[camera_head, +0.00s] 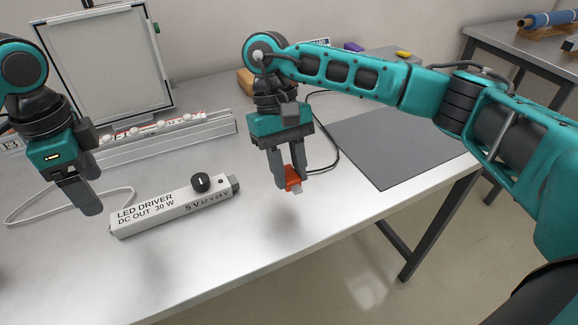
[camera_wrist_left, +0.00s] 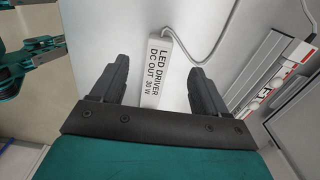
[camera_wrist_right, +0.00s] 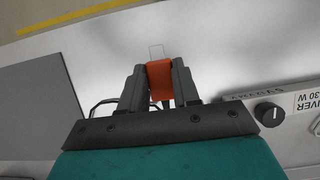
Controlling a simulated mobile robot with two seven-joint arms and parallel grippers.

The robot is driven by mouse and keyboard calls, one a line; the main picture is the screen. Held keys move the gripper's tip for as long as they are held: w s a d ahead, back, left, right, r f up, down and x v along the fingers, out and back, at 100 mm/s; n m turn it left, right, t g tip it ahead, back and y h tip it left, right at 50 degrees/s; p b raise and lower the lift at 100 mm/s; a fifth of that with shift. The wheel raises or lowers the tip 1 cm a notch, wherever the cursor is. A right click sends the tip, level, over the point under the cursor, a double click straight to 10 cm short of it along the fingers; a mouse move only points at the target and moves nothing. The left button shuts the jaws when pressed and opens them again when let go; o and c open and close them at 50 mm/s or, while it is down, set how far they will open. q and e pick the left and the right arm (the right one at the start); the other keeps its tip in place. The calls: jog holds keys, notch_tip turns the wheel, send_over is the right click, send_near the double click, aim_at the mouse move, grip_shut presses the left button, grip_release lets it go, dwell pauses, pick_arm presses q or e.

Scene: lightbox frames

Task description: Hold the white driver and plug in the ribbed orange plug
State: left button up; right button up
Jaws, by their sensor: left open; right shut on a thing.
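The white driver (camera_head: 172,208) lies on the table, marked "LED DRIVER DC OUT 30 W", with a black knob (camera_head: 201,182) and a dark socket end (camera_head: 234,184) at its right. My left gripper (camera_head: 92,196) is open and empty above and left of the driver's left end. In the left wrist view the driver (camera_wrist_left: 158,72) shows between the open fingers, further off. My right gripper (camera_head: 291,178) is shut on the orange plug (camera_head: 292,180), held above the table to the right of the driver. The plug (camera_wrist_right: 160,80) also shows in the right wrist view, its pale tip pointing away from the gripper.
A dark grey mat (camera_head: 395,142) lies at the right. A white cable (camera_head: 38,212) curves at the left. The table's front edge is clear.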

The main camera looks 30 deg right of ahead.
aim_at(114, 221)
pick_arm(q)
jog(key=shift+f, duration=4.4)
jog(key=c, duration=0.3)
jog(key=shift+c, duration=0.3)
jog(key=c, duration=0.9)
jog(key=shift+c, duration=0.2)
